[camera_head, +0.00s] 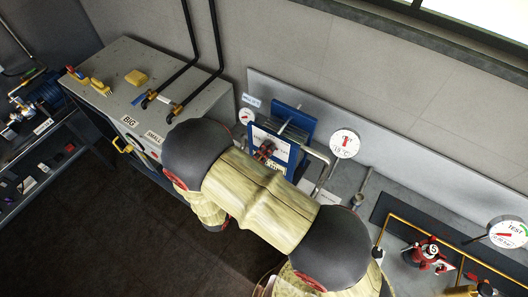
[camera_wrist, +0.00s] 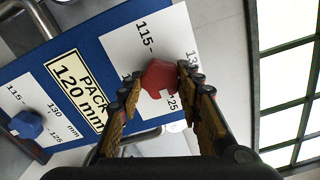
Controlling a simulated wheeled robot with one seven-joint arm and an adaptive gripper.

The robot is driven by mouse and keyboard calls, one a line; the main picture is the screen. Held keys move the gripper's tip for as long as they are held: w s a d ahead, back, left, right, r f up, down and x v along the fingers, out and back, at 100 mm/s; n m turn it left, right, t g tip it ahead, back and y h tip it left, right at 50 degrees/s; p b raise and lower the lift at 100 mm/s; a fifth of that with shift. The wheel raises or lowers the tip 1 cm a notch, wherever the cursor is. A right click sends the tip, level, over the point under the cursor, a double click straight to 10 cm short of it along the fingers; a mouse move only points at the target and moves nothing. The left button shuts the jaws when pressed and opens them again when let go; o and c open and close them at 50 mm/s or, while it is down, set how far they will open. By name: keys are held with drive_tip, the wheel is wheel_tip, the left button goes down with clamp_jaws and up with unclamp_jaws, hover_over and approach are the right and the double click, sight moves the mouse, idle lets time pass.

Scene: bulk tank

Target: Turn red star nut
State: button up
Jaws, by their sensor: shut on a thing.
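The red star nut (camera_wrist: 160,78) is in the wrist view, in front of a white scale panel marked 115 to 130. My gripper (camera_wrist: 158,92) reaches toward it with one dark, tan-padded finger on each side, and is shut on the nut. In the head view my arm hides most of the gripper; a small red part (camera_head: 266,148) shows at the blue plate pack, likely the nut or the fingers near it. A blue star nut (camera_wrist: 26,124) sits on the other scale at left. The blue plate (camera_wrist: 90,50) carries a label reading PACK 120 mm.
A grey cabinet (camera_head: 115,85) labelled BIG and SMALL stands at left. A dial gauge (camera_head: 344,143) rises right of the pack. Pipes, a red valve (camera_head: 425,252) and a TEST gauge (camera_head: 508,232) are at right. Dark floor lies open at lower left.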

drive_tip(key=o, duration=1.1)
drive_tip(key=shift+o, duration=0.2)
drive_tip(key=v, duration=1.2)
drive_tip(key=shift+a, duration=0.1)
